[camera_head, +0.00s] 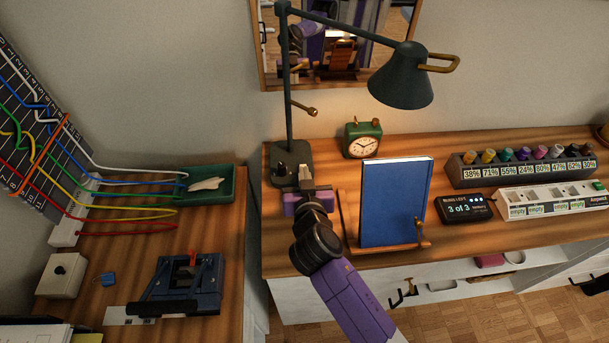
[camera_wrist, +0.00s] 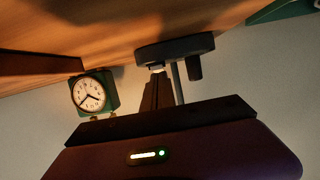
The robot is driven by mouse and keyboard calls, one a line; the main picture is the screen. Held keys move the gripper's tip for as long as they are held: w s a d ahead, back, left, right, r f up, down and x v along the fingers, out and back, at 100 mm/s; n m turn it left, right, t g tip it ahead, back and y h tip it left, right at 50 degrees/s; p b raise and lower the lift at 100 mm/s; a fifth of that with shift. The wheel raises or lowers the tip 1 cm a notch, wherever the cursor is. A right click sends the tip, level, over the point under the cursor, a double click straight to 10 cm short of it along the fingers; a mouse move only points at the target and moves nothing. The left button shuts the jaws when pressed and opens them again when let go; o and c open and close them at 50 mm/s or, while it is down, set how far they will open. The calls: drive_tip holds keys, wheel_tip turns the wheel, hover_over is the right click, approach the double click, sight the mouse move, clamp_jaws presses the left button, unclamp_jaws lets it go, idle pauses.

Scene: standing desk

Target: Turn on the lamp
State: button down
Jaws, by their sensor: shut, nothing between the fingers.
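The dark green desk lamp stands at the left end of the desk, with its shade (camera_head: 402,80) hanging over the clock and book. No glow shows at the shade, though its inside is hidden. Its round base (camera_head: 299,152) has a small dark knob (camera_head: 281,168) on the front left. The wrist view, which is upside down, shows the base (camera_wrist: 176,47), the knob (camera_wrist: 195,68) and the post. My gripper (camera_head: 305,168) is shut and empty, in front of the base and right of the knob. Its fingers (camera_wrist: 157,78) reach close to the base; I cannot tell if they touch.
A green clock (camera_head: 362,138) stands right of the lamp base. A blue book (camera_head: 396,202) on a wooden stand (camera_head: 350,225) is just right of my arm. A brass piece (camera_head: 304,111) sticks out from the lamp post. A gap separates the desk from the left bench.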

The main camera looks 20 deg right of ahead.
drive_tip(key=shift+r+p, duration=0.55)
drive_tip(key=shift+r, duration=0.25)
